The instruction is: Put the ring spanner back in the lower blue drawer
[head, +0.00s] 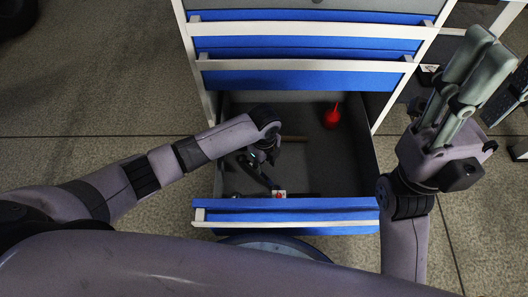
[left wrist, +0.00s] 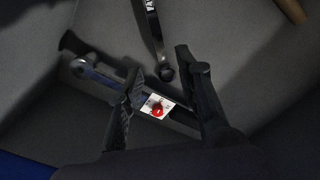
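My left gripper (head: 262,172) reaches down into the open lower blue drawer (head: 295,217). In the left wrist view its two dark fingers (left wrist: 163,85) stand apart. Below and between them lies a dark bar with a white tag and red knob (left wrist: 157,106); the head view shows this tag near the drawer front (head: 280,194). A grey metal ring end (left wrist: 82,66), perhaps the ring spanner's, lies left of the fingers on the drawer floor. Its shaft runs partly behind the left finger. My right gripper (head: 488,50) is raised at the right, away from the drawer, with nothing visible in it.
A red bottle-like thing (head: 332,118) stands at the drawer's back right. A brown stick (head: 293,138) lies behind the left gripper. A dark lettered tool (left wrist: 152,35) lies beyond the fingers. Closed blue drawers (head: 300,78) are above. The drawer's right half is mostly clear.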

